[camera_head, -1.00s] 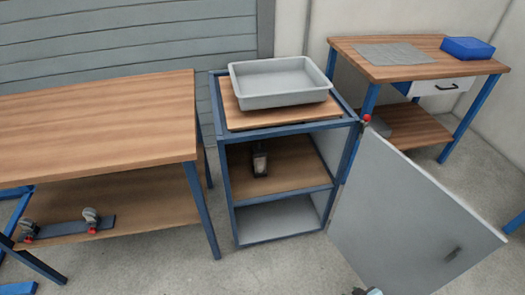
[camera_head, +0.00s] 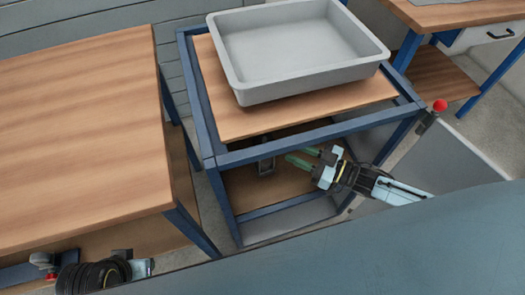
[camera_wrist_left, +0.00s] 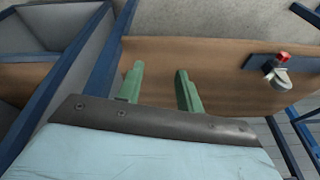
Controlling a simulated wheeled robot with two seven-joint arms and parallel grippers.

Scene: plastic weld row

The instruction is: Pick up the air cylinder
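A small dark upright thing, seemingly the air cylinder (camera_head: 265,165), stands on the wooden shelf inside the open blue-framed cabinet (camera_head: 285,135). The cabinet's top rail hides its upper part. My right gripper (camera_head: 295,155) reaches into the cabinet front from the right. Its two green fingers are apart and point towards the dark thing, close to its right side, with nothing seen between them. My left gripper shows only partly at the lower left of the head view. In the left wrist view its green fingers (camera_wrist_left: 160,76) are open and empty above a wooden shelf.
A grey tray (camera_head: 238,86) sits on the cabinet top. A wooden workbench (camera_head: 75,140) stands to the left. On its lower shelf, a red-tipped clamp on a plate (camera_wrist_left: 275,70) shows. The open cabinet door (camera_head: 455,165) is on the right. Another bench (camera_head: 440,12) stands behind.

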